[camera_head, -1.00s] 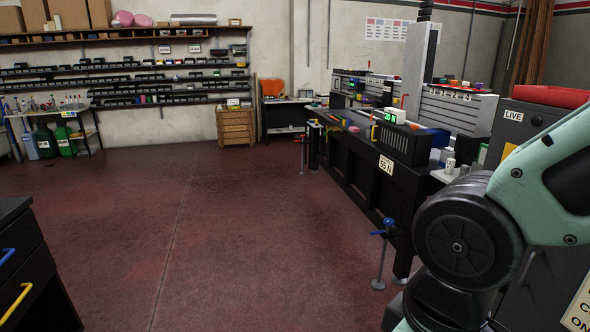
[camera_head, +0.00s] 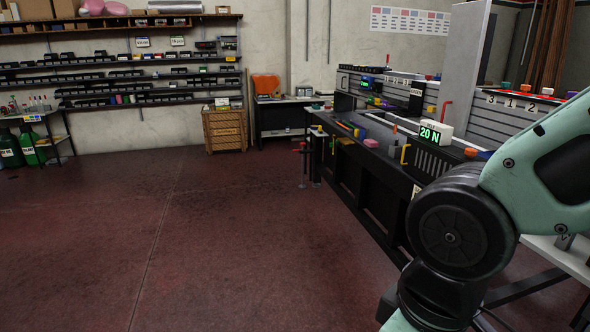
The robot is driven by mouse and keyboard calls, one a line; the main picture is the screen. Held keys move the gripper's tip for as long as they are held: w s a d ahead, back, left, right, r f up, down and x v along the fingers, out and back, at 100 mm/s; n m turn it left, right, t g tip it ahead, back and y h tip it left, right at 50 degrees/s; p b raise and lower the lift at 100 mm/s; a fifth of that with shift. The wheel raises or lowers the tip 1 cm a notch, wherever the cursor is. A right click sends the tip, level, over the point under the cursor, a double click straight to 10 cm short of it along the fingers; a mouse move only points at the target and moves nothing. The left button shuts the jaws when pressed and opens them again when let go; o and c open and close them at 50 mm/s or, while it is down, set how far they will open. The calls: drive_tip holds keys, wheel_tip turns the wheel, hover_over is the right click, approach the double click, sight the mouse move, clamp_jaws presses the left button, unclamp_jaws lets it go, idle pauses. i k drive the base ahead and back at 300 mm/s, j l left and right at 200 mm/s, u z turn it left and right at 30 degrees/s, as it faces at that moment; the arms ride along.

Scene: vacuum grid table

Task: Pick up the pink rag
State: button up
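I cannot make out a pink rag for certain in this view. The long dark workbench (camera_head: 372,203) on the right carries several small coloured items, too small to tell apart. Pink rounded bundles (camera_head: 105,8) sit on the top wall shelf at the far left; whether they are cloth is unclear. My arm's dark joint and pale green link fill the lower right and hide part of the bench's near end. My gripper is outside the frame.
The red-brown floor (camera_head: 165,240) is clear at left and centre. A clamp stand (camera_head: 303,165) stands beside the bench's far end. A wooden drawer unit (camera_head: 225,130) and a small dark table (camera_head: 282,116) stand at the back wall. A white digital display (camera_head: 436,133) sits on the bench.

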sight(371, 143)
drive_tip(key=i, duration=2.05)
drive_tip(key=i+z, duration=0.1)
drive_tip(key=i, duration=0.8)
drive_tip(key=i+j+z, duration=0.1)
drive_tip(key=i, duration=0.8)
drive_tip(key=i+j+z, duration=0.1)
drive_tip(key=i, duration=0.25)
drive_tip(key=i+j+z, duration=0.1)
drive_tip(key=i+j, duration=0.2)
